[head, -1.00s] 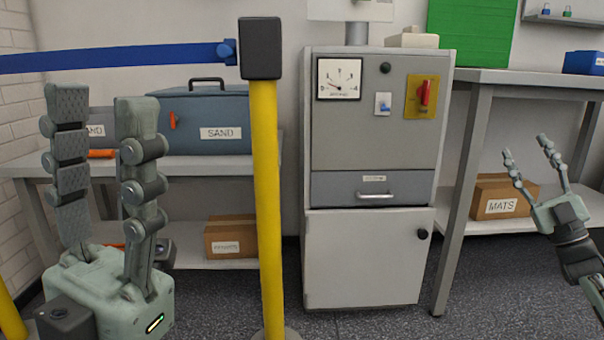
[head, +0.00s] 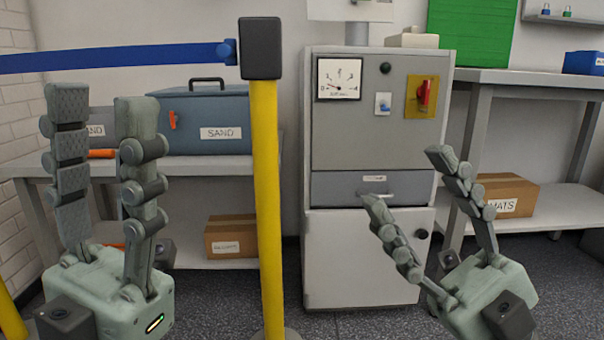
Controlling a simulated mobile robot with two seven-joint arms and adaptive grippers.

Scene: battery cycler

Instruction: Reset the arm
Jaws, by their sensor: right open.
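My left gripper (head: 95,97) stands upright at the left of the head view, fingers pointing up and apart, with nothing held between them. My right gripper (head: 405,176) is at the lower right in front of the grey cabinet (head: 330,260). Its fingers are spread open and empty, pointing up and to the left. Its left finger overlaps the handle area of the cabinet's drawer (head: 335,187) in the picture; I cannot tell whether it touches.
A yellow post (head: 264,200) with a blue belt (head: 110,59) stands between my grippers. The cabinet carries a dial gauge (head: 339,79) and a red switch (head: 424,94). A bench (head: 520,78) stands at right, a MATS box (head: 518,188) on its lower shelf.

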